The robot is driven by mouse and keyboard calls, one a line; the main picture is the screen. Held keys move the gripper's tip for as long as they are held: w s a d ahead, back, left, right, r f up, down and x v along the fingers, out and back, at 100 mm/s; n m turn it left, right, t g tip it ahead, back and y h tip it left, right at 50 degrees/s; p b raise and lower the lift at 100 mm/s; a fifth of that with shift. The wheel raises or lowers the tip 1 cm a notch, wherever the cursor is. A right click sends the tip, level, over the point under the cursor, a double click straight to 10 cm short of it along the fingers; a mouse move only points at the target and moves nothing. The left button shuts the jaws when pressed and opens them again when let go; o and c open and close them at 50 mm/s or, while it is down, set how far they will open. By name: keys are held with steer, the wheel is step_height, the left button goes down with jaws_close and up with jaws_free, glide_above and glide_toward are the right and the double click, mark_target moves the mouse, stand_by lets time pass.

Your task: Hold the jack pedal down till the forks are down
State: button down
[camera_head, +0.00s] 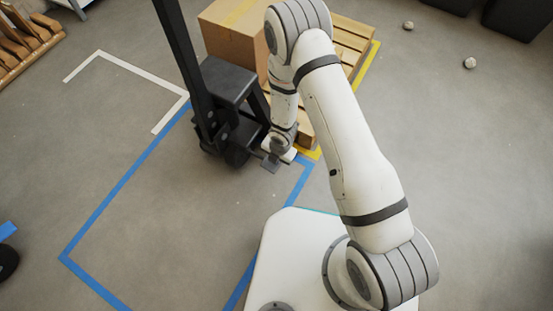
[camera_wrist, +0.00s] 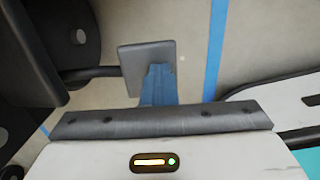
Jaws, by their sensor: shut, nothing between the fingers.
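The black pallet jack (camera_head: 228,85) stands left of my arm in the head view. Its pedal (camera_head: 270,163) is a small dark plate low at its near side. In the wrist view the pedal (camera_wrist: 133,58) is a grey square plate on a dark bar. My gripper's blue fingers (camera_wrist: 160,72) are shut and empty, with their tips overlapping the pedal's lower right part. They look pressed on or just above it; contact is not clear. In the head view my wrist hides the fingers. The forks are hidden by the pallet and box, so their height cannot be seen.
A cardboard box (camera_head: 228,36) sits on a wooden pallet (camera_head: 350,42) behind the jack. Blue tape (camera_head: 118,191) and white tape (camera_head: 128,66) mark the floor. The floor to the right is mostly clear, with two small balls and dark bins at the far right.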

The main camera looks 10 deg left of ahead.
steer(key=d+r+p, duration=0.3)
steer(key=r+p, duration=0.2)
steer(key=r, duration=0.7)
steer(key=shift+s+d+r+p, duration=0.3)
steer(key=shift+s+d+p, duration=0.05)
steer(key=shift+s+p, duration=0.1)
steer(key=w+d+r+m+t+h+p, duration=0.15)
steer(key=d+r+m+p, duration=0.3)
steer(key=r, duration=0.85)
steer(key=w+d+r+m+p, duration=0.35)
steer(key=r+m+p, duration=0.2)
steer(key=r, duration=0.65)
steer(key=w+d+r+m+t+h+p, duration=0.1)
steer(key=d+r+m+p, duration=0.35)
steer(key=r, duration=0.85)
steer(key=s+d+r+m+p, duration=0.3)
steer(key=s+r+m+p, duration=0.2)
steer(key=r, duration=0.5)
steer(key=s+d+r+m+y+p, duration=0.1)
steer(key=s+d+r+m+p, duration=0.2)
steer(key=r+m, duration=0.4)
steer(key=s+d+r+m+p, duration=0.4)
steer(key=s+r+m+p, duration=0.2)
steer(key=r, duration=0.9)
steer(key=shift+s+p, duration=0.35)
steer(key=shift+s, duration=0.4)
steer(key=shift+r, duration=0.1)
